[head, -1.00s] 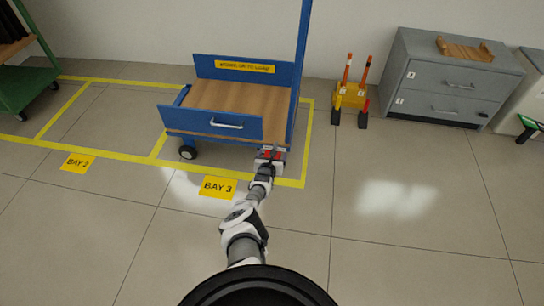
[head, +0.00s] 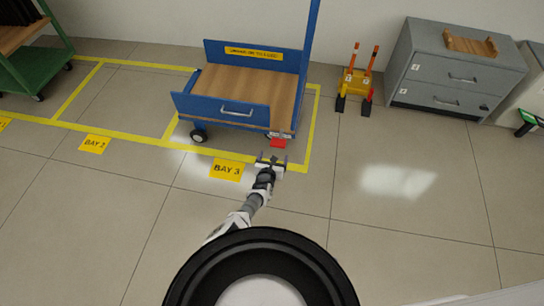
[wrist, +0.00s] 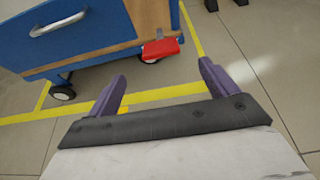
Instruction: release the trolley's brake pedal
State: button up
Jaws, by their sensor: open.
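The blue trolley (head: 215,107) with a wooden deck (head: 248,86) stands inside the yellow-lined bay marked BAY 3. Its red brake pedal (head: 278,143) sticks out low at the near right corner, by a caster. The pedal (wrist: 162,49) also shows in the wrist view, beyond my fingertips and between them, next to a wheel. I cannot tell whether it is up or pressed down. My gripper (head: 271,160) is open and empty, just in front of the pedal and apart from it. Its two purple fingers show in the wrist view (wrist: 162,82).
A yellow stand with orange-striped posts (head: 356,82) is right of the trolley. A grey drawer cabinet (head: 455,70) stands farther right, with a wooden rack (head: 470,43) on top. A green cart (head: 45,65) is at far left. Floor right of the bay is clear.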

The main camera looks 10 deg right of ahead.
jog(key=shift+p+v, duration=0.5)
jog(key=shift+v, duration=0.55)
